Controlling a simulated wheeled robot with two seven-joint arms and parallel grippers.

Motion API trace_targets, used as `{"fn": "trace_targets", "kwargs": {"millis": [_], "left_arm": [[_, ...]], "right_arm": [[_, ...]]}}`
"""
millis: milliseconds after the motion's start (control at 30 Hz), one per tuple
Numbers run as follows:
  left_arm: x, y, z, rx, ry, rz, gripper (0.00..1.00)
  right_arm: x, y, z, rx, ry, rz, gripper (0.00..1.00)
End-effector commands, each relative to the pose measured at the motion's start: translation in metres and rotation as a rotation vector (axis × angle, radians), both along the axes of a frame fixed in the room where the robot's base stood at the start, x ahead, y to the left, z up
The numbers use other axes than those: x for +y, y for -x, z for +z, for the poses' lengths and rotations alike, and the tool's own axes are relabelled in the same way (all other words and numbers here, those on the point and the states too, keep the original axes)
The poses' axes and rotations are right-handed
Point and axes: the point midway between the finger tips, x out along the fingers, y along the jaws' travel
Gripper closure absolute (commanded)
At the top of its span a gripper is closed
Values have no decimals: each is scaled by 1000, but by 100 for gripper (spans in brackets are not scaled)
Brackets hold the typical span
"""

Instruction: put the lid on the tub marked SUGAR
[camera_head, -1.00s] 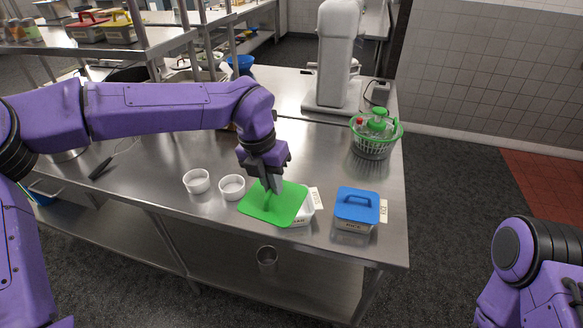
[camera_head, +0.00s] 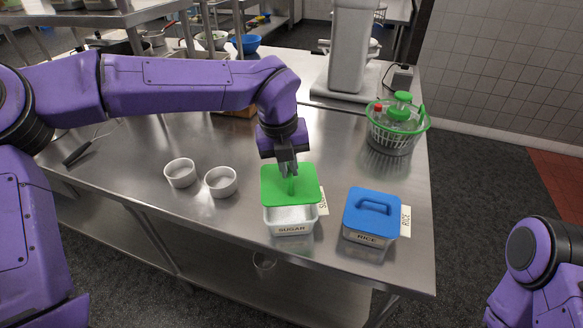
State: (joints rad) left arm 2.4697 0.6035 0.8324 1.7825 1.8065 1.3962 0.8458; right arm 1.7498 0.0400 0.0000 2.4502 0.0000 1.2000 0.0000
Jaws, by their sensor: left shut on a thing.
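The tub marked SUGAR (camera_head: 291,228) stands near the front edge of the steel table. I cannot tell whether lid and tub touch. My right gripper is out of view; only part of my right arm shows at the lower right.
A tub marked RICE (camera_head: 366,238) with a blue lid (camera_head: 372,212) stands close on the right. Two white ramekins (camera_head: 221,182) stand to the left. A green basket (camera_head: 392,137) with bottles is at the back right, near a mixer (camera_head: 348,60).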

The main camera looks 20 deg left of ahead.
Motion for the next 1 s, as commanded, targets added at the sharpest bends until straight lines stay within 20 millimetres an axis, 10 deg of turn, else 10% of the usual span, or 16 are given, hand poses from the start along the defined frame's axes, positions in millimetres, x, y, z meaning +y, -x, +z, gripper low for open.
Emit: {"fn": "trace_targets", "kwargs": {"millis": [600, 1000], "left_arm": [[0, 0, -54, 0, 1, 0, 100], [0, 0, -57, 0, 1, -1, 100]], "right_arm": [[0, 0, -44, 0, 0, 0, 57], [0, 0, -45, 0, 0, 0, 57]]}}
